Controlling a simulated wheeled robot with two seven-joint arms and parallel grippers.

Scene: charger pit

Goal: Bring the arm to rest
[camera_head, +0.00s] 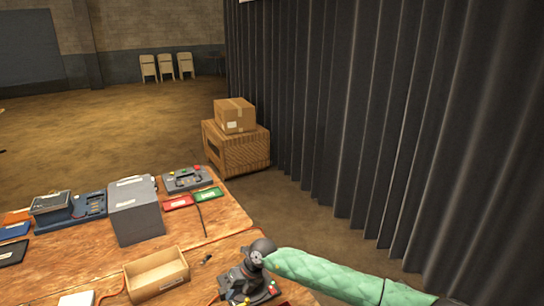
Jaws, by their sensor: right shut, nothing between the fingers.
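My right arm comes in from the lower right in a green padded sleeve (320,272). Its dark right gripper (247,284) is low over the near right part of the wooden table (205,262), pointing down. It is shut with nothing between the fingers. It is over or beside a dark device with red and yellow parts (268,292); the overlap hides whether they touch. My left gripper is not in view.
An open wooden box (157,274) stands left of the gripper. Behind are a grey box (136,212), a charger (186,180), and red (178,203) and green (208,195) packs. A dark curtain (350,110) hangs right. A carton (235,116) sits on a crate (237,150).

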